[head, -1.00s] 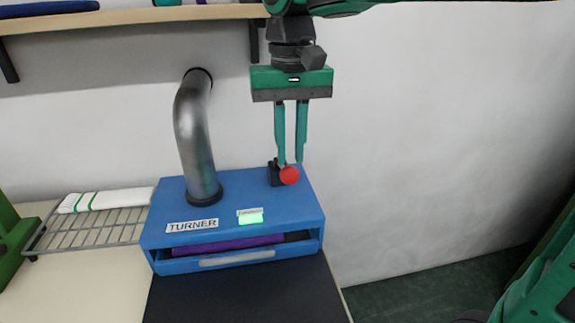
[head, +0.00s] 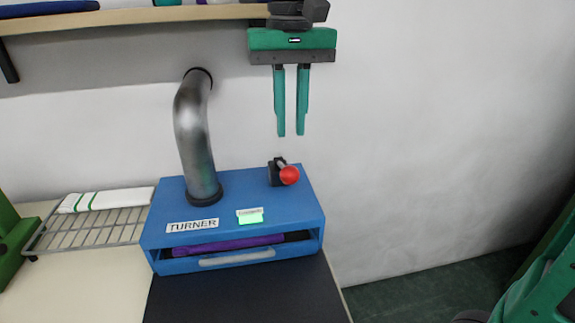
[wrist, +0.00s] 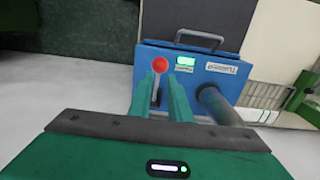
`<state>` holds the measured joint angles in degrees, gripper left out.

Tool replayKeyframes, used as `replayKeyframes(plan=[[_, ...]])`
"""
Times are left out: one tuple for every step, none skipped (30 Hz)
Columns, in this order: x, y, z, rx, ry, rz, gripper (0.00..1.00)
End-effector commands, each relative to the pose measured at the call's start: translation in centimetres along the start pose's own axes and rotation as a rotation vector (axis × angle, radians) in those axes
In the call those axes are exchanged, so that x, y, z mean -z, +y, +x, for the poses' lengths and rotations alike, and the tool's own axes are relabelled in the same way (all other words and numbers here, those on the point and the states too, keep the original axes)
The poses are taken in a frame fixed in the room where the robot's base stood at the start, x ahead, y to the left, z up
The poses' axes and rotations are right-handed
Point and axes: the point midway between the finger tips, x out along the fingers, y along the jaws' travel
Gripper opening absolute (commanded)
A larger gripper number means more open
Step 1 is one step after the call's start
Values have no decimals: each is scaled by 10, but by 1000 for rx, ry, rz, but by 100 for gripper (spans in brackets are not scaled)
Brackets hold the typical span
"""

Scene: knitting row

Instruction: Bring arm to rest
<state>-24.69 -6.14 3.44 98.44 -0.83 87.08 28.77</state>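My gripper (head: 291,134) hangs above the right part of the blue turner box, its two green fingers pointing down, slightly apart and with nothing between them. The blue turner (head: 231,212) stands on the table with a lit green display (head: 250,217). Its lever with a red ball knob (head: 289,175) sits on the top right, clear below the fingertips. In the wrist view the red knob (wrist: 160,65) shows just beyond the fingers (wrist: 162,92).
A grey pipe (head: 194,130) rises from the turner to the wall. A wooden shelf (head: 150,16) runs above, close to my gripper. A purple item (head: 225,244) lies in the turner's slot. Free room lies right.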

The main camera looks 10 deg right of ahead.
Motion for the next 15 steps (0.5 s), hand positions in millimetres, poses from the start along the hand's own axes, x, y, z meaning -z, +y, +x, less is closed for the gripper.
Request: replayKeyframes(plan=[[0, 0, 0, 0, 0, 0, 17], [0, 0, 0, 0, 0, 0, 17], [0, 0, 0, 0, 0, 0, 17], [0, 0, 0, 0, 0, 0, 17], [0, 0, 0, 0, 0, 0, 17], [0, 2, 1, 0, 0, 3, 17], [0, 5, 2, 0, 0, 8, 17], [0, 10, 4, 0, 1, 15, 17], [1, 20, 8, 0, 0, 30, 17], [1, 29, 13, 0, 0, 46, 17], [0, 41, 18, 0, -1, 62, 17], [-2, 59, 26, 1, -1, 89, 17], [-4, 75, 34, 1, -1, 113, 17], [-7, 91, 42, 2, -1, 139, 17], [-13, 114, 53, 3, 0, 173, 17]])
